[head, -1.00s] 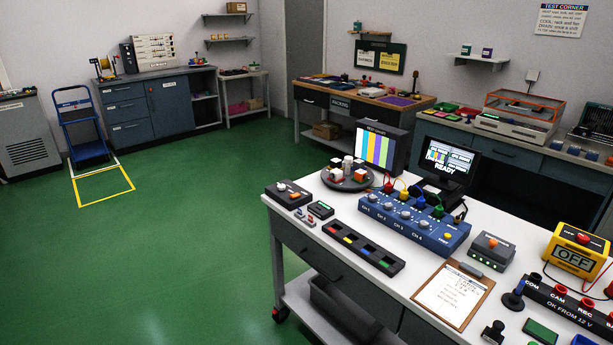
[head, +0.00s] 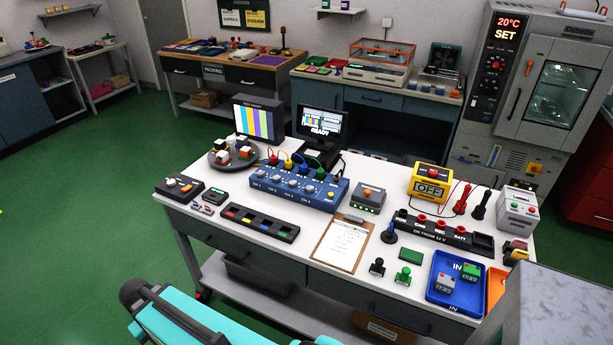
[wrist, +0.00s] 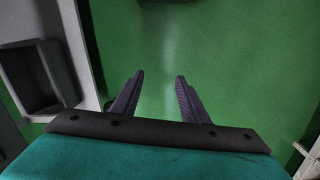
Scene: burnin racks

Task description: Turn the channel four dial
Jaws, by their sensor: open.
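The blue channel box (head: 325,200) stands on the white bench in the head view, with a row of pale dials along its front labelled CH 1 to CH 4. Coloured plugs and cables rise along the box's back edge. Its pointer is too small to read. My gripper (wrist: 160,86) shows in the wrist view, open and empty over green floor, away from the box.
The wrist view shows a dark bin (wrist: 32,78) at left.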

